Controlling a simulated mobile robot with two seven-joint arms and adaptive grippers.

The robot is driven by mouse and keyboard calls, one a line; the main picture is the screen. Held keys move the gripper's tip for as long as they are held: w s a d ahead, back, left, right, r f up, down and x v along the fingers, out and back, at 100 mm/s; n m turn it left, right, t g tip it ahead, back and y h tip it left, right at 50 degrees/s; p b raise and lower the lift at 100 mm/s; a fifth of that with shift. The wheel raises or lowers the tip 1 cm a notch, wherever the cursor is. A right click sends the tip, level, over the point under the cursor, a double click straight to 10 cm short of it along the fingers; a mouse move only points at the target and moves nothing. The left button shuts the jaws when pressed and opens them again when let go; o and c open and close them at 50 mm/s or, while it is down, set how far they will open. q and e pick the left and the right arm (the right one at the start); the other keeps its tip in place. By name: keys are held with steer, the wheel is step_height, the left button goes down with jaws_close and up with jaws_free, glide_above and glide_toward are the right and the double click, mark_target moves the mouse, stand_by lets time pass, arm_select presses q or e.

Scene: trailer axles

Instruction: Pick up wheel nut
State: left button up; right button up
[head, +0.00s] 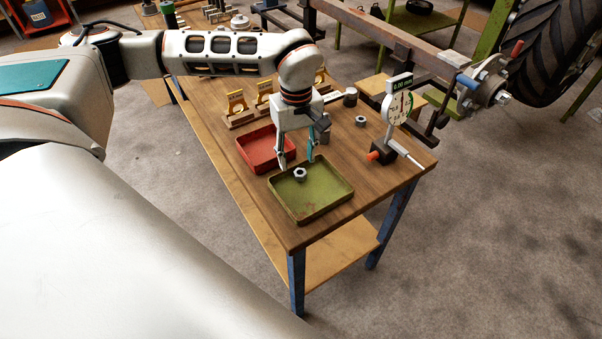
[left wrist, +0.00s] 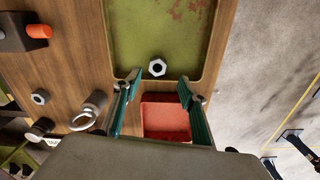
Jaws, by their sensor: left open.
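A silver hex wheel nut (head: 300,174) lies in the green tray (head: 325,205), near the tray's edge beside the red tray. It also shows in the left wrist view (left wrist: 157,68), just beyond the fingertips and between their lines. In the left wrist view the two teal-padded fingers (left wrist: 158,88) are spread. Another nut (head: 360,121) lies on the bare wooden table. My right gripper is not in view.
A red tray (head: 262,148) sits beside the green one. A dial gauge (head: 397,105) on a dark base stands at the table's right. Yellow holders (head: 237,103) stand behind. An axle hub (head: 485,85) with a large tyre (head: 550,50) is at the upper right.

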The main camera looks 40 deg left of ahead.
mark_target(300, 172)
arm_select(q)
steer(key=f, duration=0.3)
steer(key=shift+d+f+b, duration=0.3)
steer(key=shift+d+f, duration=0.05)
steer(key=shift+f, duration=0.05)
steer(key=shift+w+f, duration=0.1)
steer(key=shift+f, duration=0.35)
steer(key=shift+r, duration=0.1)
steer(key=shift+c, duration=0.4)
jaws_close()
steer(key=shift+r, duration=0.2)
step_height(300, 172, up, 20)
steer(key=p, duration=0.2)
steer(key=shift+f+p, duration=0.2)
steer(key=shift+p, duration=0.2)
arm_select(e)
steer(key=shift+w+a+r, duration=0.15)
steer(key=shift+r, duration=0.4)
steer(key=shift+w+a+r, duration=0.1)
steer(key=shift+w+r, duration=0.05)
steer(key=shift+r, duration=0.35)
